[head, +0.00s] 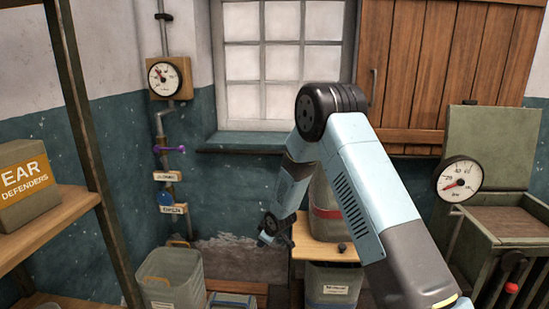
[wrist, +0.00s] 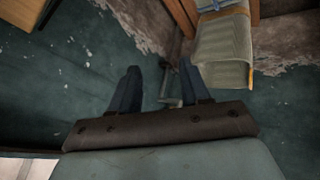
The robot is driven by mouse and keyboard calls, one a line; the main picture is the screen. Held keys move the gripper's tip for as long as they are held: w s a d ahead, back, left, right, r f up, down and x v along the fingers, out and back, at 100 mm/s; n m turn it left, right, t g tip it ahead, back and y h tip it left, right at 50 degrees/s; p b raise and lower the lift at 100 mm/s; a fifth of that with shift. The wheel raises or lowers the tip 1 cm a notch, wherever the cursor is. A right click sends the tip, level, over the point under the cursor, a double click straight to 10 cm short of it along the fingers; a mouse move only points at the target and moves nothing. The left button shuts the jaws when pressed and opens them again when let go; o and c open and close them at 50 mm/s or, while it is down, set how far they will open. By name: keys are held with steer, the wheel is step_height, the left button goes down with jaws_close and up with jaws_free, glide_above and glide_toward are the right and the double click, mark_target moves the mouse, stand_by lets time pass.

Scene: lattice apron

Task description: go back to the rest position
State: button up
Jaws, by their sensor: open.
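My gripper (wrist: 162,72) shows in the wrist view with its two dark blue fingers apart and nothing held between them. In the head view my light blue arm rises from the lower right, bends at a black elbow and slopes down to the left. The end of the arm, with my gripper (head: 268,238), hangs low in front of the wall, left of the wooden stand. It is small and dark there, so the fingers are hard to make out. A grey pipe part (wrist: 168,88) shows behind the fingers in the wrist view, apparently not held.
A grey-green bin (head: 170,282) stands low at left; a similar bin (wrist: 222,52) shows near the right finger. Wall pipes carry a gauge (head: 164,77), a purple lever (head: 170,149) and a blue valve (head: 165,199). A shelf (head: 45,225) stands left, a green cabinet (head: 510,225) right.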

steer(key=s+d+r+m+h, duration=0.15)
steer(key=s+d+r, duration=0.35)
steer(key=r, duration=0.5)
steer(key=s+d+r+m, duration=0.3)
steer(key=d+r, duration=0.4)
steer(key=r, duration=0.3)
steer(key=s+d+r+m+h, duration=0.15)
steer(key=s+d+r, duration=0.35)
steer(key=r, duration=0.6)
steer(key=s+d+r+m, duration=0.2)
steer(key=s+d+r, duration=0.1)
steer(key=s, duration=0.7)
steer(key=s+d+r+m, duration=0.2)
steer(key=s+d+r, duration=0.1)
steer(key=s, duration=0.7)
steer(key=s+d+r+m, duration=0.3)
steer(key=s+d+r, duration=0.1)
steer(key=s, duration=0.6)
steer(key=shift+s+d, duration=0.25)
steer(key=shift+s, duration=0.1)
